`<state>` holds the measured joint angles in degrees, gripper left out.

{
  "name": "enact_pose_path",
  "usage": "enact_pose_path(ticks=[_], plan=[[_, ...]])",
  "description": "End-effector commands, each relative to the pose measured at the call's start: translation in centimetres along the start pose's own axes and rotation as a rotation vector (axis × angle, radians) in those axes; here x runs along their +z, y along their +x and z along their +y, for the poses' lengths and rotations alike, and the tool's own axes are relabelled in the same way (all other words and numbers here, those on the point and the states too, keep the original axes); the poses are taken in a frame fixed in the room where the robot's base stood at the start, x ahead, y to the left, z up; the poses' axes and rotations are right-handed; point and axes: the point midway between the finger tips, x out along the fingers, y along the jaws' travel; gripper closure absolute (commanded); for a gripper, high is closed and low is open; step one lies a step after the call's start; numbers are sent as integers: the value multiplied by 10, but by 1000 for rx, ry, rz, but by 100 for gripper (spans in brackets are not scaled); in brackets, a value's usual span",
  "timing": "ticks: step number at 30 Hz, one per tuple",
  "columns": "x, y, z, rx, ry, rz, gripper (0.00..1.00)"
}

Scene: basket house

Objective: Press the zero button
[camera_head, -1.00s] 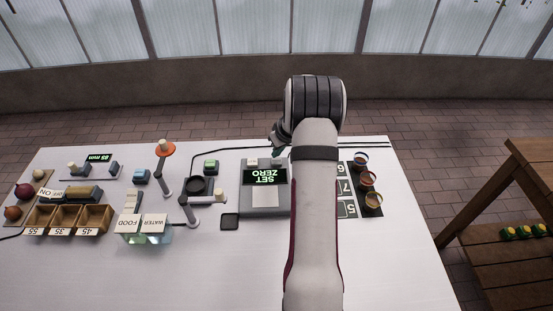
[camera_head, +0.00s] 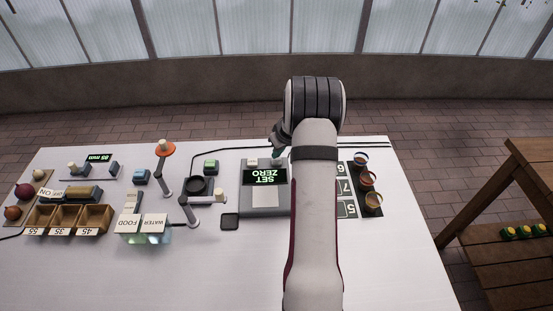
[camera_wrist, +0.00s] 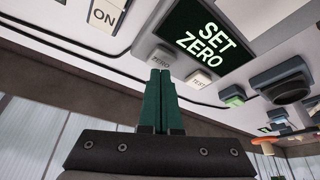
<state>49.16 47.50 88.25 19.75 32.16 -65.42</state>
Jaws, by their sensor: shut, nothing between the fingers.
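The grey device (camera_head: 249,204) stands on the white table, with a dark display (camera_head: 265,176) reading "SET ZERO" in green. The display is large in the wrist view (camera_wrist: 208,42). Two pale buttons sit beside it: one (camera_wrist: 163,56) just beyond my fingertips, its face partly hidden, and one (camera_wrist: 199,79) to the right with small lettering I cannot read surely. My gripper (camera_wrist: 160,72) is shut and empty, its green fingers together. In the head view my gripper (camera_head: 277,152) is at the device's far edge; contact with a button cannot be told.
Several cups (camera_head: 369,178) stand right of my arm. The table's front is mostly clear.

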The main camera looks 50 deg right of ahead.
Motion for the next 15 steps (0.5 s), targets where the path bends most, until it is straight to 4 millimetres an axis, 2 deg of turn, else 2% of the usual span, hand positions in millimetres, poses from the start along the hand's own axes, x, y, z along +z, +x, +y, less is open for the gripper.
enact_pose_path(ticks=[15], plan=[[6, 14, 0, 0, 1, 0, 100]])
